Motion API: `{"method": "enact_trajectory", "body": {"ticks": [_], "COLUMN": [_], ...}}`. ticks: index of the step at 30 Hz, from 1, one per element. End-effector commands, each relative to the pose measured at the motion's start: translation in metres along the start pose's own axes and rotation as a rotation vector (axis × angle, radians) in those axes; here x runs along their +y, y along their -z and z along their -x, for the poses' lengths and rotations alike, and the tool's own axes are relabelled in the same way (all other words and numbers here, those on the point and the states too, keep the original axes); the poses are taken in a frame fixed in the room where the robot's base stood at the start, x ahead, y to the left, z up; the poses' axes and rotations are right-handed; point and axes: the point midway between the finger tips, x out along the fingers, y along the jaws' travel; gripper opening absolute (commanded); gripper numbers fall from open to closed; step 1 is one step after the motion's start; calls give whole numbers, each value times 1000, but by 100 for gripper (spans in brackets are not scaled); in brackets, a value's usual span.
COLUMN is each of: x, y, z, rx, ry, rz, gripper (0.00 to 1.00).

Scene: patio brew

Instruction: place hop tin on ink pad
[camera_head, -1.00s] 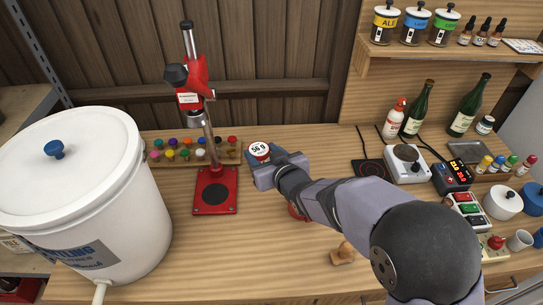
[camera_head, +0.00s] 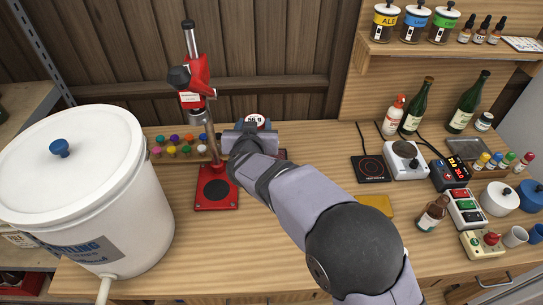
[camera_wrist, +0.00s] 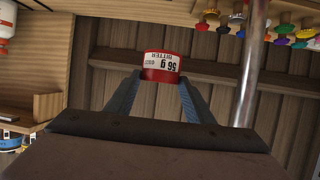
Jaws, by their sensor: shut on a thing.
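My gripper (camera_head: 248,127) is shut on the tin, one blue-grey finger on each side. The tin is near the back of the bench, right of the red press. A small dark and red thing (camera_head: 281,154) shows just right of my gripper, mostly covered by my arm. It may be the ink pad, but I cannot tell for sure.
The red bottle capper (camera_head: 216,187) stands close on the left, beside a rack of coloured caps (camera_head: 172,152). A big white bucket (camera_head: 85,190) is farther left.

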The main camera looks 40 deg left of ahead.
Motion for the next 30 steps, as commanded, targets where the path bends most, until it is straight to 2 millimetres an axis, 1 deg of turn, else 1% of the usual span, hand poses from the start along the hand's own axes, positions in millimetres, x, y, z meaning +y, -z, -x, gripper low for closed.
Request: {"method": "enact_trajectory", "body": {"ticks": [1,4,6,8,16,23,26,30], "x": [7,22,38,45,46,46,46,46], "y": [4,7,2,-3,-2,-3,-11,-32], "z": [-2,-4,-6,-5,-5,-5,-8,-16], "rx": [3,1,-3,-2,1,0,-2,-3], "ry": [-29,-91,-135,-135,-69,-54,-54,-54], "rz": [-14,-39,-54,-53,-28,-22,-20,-20], "gripper": [25,25,25,25,25,25,25,25]}}
